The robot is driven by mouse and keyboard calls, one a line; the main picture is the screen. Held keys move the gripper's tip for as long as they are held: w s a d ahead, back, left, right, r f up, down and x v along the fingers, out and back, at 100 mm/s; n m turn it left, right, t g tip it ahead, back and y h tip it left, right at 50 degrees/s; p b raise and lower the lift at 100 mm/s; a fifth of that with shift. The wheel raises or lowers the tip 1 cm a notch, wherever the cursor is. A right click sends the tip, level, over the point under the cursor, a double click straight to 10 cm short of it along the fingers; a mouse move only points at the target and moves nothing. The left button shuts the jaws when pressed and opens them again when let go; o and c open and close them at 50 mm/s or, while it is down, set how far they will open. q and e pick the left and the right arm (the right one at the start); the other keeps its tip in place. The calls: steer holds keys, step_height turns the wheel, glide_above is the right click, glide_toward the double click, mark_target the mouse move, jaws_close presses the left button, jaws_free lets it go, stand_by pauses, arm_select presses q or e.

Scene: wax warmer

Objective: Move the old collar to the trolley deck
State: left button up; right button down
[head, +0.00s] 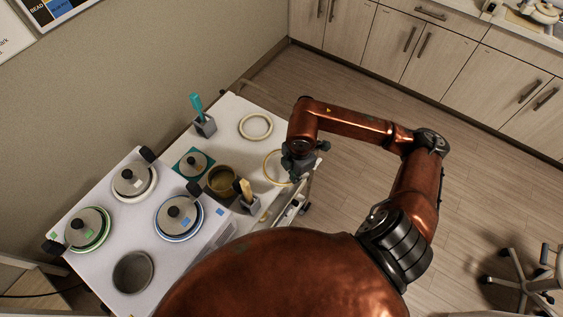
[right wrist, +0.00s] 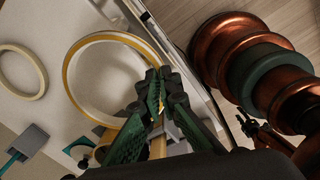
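The old collar, a yellow-stained ring (head: 265,165), shows over the right part of the trolley deck (head: 233,110). In the right wrist view the ring (right wrist: 70,72) is large and near the camera, with its right edge at the fingertips. My right gripper (head: 298,172) is at the ring's right side. Its green-padded fingers (right wrist: 158,78) come together on the ring's rim; they hide part of it. Whether the ring touches the deck is hard to tell. My left gripper is not in view.
A cream collar (head: 243,128) lies flat on the deck. A holder with a teal spatula (head: 196,104), a brown pot (head: 221,192) and a holder with wooden sticks (head: 245,190) stand nearby. The white warmer (head: 105,205) with several lidded wells fills the left.

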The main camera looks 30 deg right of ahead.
steer(key=w+f, duration=0.2)
steer(key=w+d+f, duration=0.1)
steer(key=w+f, duration=0.1)
steer(key=w, duration=0.1)
steer(key=w+d+f, duration=0.1)
steer(key=w+f, duration=0.2)
steer(key=shift+w, duration=0.15)
steer(key=shift+w+f, duration=0.15)
steer(key=shift+w+d+f, duration=0.1)
steer(key=shift+w+f, duration=0.1)
steer(key=shift+f, duration=1.6)
steer(key=shift+f, duration=0.1)
steer(key=c, duration=2.2)
jaws_free()
steer(key=shift+o, duration=0.2)
step_height(320, 180, up, 12)
steer(key=shift+s, duration=0.3)
